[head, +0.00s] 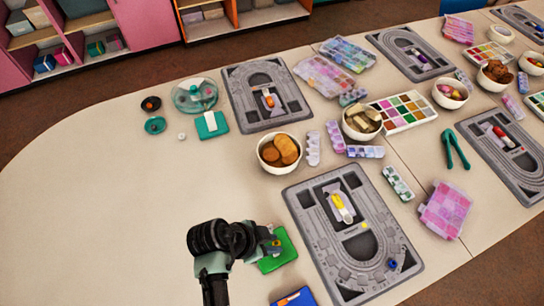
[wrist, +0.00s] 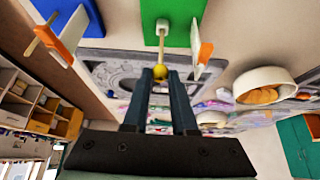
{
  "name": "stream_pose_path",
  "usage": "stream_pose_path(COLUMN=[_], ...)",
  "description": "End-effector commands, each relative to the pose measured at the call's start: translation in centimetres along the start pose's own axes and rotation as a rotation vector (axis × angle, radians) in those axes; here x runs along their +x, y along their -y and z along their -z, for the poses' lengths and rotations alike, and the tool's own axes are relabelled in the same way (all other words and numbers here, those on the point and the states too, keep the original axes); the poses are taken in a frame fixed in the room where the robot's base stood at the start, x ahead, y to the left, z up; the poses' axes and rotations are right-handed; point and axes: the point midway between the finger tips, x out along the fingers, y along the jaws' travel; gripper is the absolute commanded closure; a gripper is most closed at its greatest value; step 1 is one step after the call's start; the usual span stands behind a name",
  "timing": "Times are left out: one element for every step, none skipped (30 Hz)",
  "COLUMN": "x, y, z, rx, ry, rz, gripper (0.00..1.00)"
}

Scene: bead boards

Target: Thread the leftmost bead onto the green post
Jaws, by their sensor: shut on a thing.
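My gripper (head: 268,241) is at the green base (head: 283,256) in the head view. In the wrist view its fingers (wrist: 160,84) are shut on a yellow bead (wrist: 160,72), held at the fingertips. A thin pale post (wrist: 162,42) stands on the green base (wrist: 177,8), and its free end is in line with the bead. I cannot tell whether the bead is around the post's tip or just clear of it. In the head view another yellow bead (head: 364,226) and a blue bead (head: 392,264) lie on the near grey board (head: 310,235). My gripper hides the post there.
A blue base (head: 296,297) lies near the front edge; it also shows in the wrist view (wrist: 62,12). An orange-and-white piece (wrist: 203,53) stands beside the post. A bowl (head: 280,153) and a teal box (head: 211,125) are farther back. The table's left side is clear.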

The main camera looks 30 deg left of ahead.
Motion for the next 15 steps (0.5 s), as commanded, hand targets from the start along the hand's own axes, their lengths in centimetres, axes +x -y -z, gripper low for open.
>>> stream_pose_path(x=[0.1,0.2,0.2,0.3,0.4,0.5,0.6,0.7,0.8,0.9,1.0,1.1,1.1,1.2,1.3], y=[0.0,0.0,0.0,0.0,0.0,0.0,0.0,0.0,0.0,0.0,0.0,0.0,0.0,0.0,0.0], z=[-0.1,-0.1,-0.1,-0.2,-0.2,-0.3,-0.3,-0.4,-0.5,-0.5,-0.5,-0.6,-0.6,-0.7,-0.7], rx=[0.0,0.0,0.0,0.0,0.0,0.0,0.0,0.0,0.0,0.0,0.0,0.0,0.0,0.0,0.0], ry=[0.0,0.0,0.0,0.0,0.0,0.0,0.0,0.0,0.0,0.0,0.0,0.0,0.0,0.0,0.0], rz=[0.0,0.0,0.0,0.0,0.0,0.0,0.0,0.0,0.0,0.0,0.0,0.0,0.0,0.0,0.0], gripper=[1.0,1.0,1.0,1.0,1.0,1.0,1.0,1.0,1.0,1.0,1.0,1.0,1.0,1.0,1.0])
